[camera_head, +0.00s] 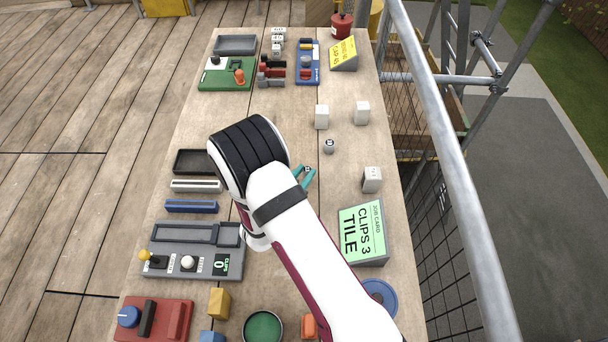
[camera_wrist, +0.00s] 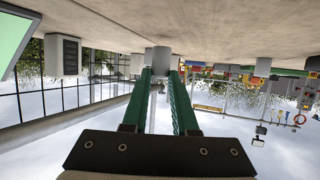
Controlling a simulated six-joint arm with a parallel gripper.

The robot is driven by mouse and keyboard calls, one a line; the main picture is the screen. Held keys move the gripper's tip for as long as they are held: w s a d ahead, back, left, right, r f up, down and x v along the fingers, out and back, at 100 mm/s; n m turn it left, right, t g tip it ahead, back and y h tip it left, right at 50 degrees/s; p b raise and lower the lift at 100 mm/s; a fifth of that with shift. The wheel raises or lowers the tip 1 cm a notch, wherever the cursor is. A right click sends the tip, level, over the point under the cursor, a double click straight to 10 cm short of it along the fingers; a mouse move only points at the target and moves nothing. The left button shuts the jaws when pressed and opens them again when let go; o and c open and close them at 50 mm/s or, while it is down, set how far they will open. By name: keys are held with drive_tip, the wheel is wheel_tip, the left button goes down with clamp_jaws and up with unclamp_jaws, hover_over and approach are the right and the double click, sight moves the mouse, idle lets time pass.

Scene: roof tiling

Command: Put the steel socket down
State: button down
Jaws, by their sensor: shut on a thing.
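My gripper (camera_head: 306,176) has teal fingers and shows just right of my wrist in the camera_head view, low over the middle of the bench. In the camera_wrist view the gripper (camera_wrist: 162,75) is shut on the steel socket (camera_wrist: 162,59), a short grey cylinder between the fingertips. The socket appears upright with its end at or very close to the bench top; I cannot tell whether it touches. In the camera_head view, my arm and fingers hide most of the grip.
A small grey round piece (camera_head: 329,146) stands just beyond my fingers. White blocks (camera_head: 321,117), (camera_head: 362,112), (camera_head: 372,180) stand around it. A green job card (camera_head: 362,232) is at the right. A dark empty tray (camera_head: 190,162) lies left. Bare wood (camera_head: 285,115) lies beyond my wrist.

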drive_tip(key=shift+f, duration=0.5)
drive_tip(key=c, duration=0.7)
unclamp_jaws()
drive_tip(key=shift+f, duration=0.15)
